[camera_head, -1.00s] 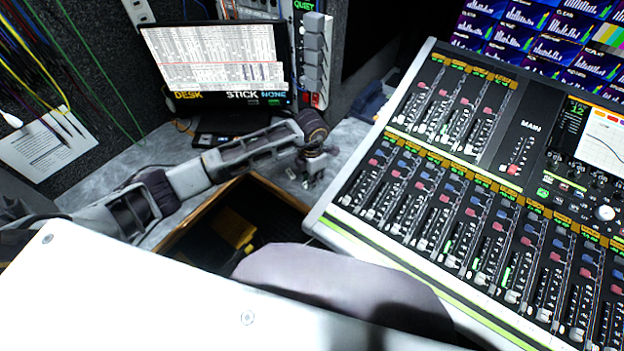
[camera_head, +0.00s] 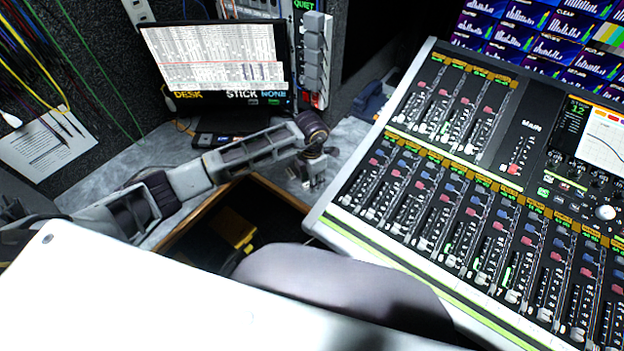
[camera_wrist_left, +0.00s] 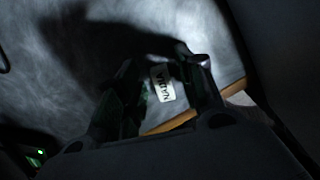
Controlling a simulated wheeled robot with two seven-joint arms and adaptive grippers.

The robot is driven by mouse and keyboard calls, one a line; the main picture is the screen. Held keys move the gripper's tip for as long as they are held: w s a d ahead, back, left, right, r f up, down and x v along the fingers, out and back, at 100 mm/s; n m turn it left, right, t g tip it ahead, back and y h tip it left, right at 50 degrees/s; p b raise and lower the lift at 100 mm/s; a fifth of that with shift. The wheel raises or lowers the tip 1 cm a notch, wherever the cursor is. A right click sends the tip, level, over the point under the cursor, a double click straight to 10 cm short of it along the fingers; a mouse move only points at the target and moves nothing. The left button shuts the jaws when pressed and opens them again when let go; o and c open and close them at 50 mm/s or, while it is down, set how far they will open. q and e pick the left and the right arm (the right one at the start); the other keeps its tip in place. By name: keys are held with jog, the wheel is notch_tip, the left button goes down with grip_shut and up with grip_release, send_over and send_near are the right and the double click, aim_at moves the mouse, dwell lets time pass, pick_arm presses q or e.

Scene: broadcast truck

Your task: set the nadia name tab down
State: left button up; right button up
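The Nadia name tab (camera_wrist_left: 162,83) is a small pale tab with dark letters in the left wrist view. It appears to lie on the grey worktop (camera_wrist_left: 80,72), close to a wooden edge. My left gripper (camera_wrist_left: 160,62) has its fingers apart, one on each side of the tab, with a gap showing on the left side. In the head view my left gripper (camera_head: 313,178) points down at the worktop between the drawer and the mixing desk. The tab cannot be made out there. My right gripper is not in view.
An open wood-edged drawer (camera_head: 192,222) with a yellow item (camera_head: 236,230) inside lies below my left arm. The mixing desk (camera_head: 330,228) stands close on the right. A monitor (camera_head: 215,60) stands behind. Bare worktop (camera_head: 345,140) shows beyond the gripper.

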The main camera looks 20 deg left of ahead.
pick_arm(q)
jog(key=shift+r, duration=0.15)
notch_tip(320, 180, up, 12)
dwell(0.8)
jog(key=shift+s, duration=0.1)
dwell(0.7)
